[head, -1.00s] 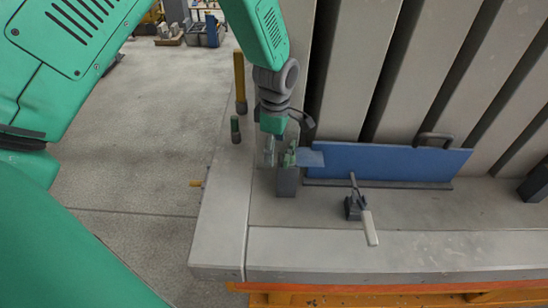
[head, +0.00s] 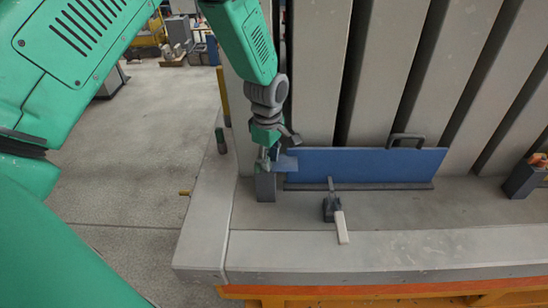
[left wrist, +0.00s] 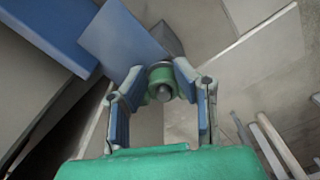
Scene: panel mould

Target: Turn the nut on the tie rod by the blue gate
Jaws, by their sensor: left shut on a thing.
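The blue gate (head: 370,166) stands upright on the grey mould bed, with a dark handle on its top edge. A grey block (head: 265,188) stands at its left end beside a small blue plate (head: 287,163). My left gripper (head: 267,160) is at the top of this block, its fingers hiding most of the nut in the head view. In the left wrist view, the green nut (left wrist: 159,76) sits around the grey rod end (left wrist: 163,92). The fingers of my left gripper (left wrist: 162,84) are shut on opposite sides of the nut. My right gripper is out of view.
A clamp with a pale lever (head: 334,208) stands in front of the gate. Tall grey ribs (head: 395,80) rise behind it. A dark box (head: 524,178) with small parts is at the right. The floor at the left is mostly clear.

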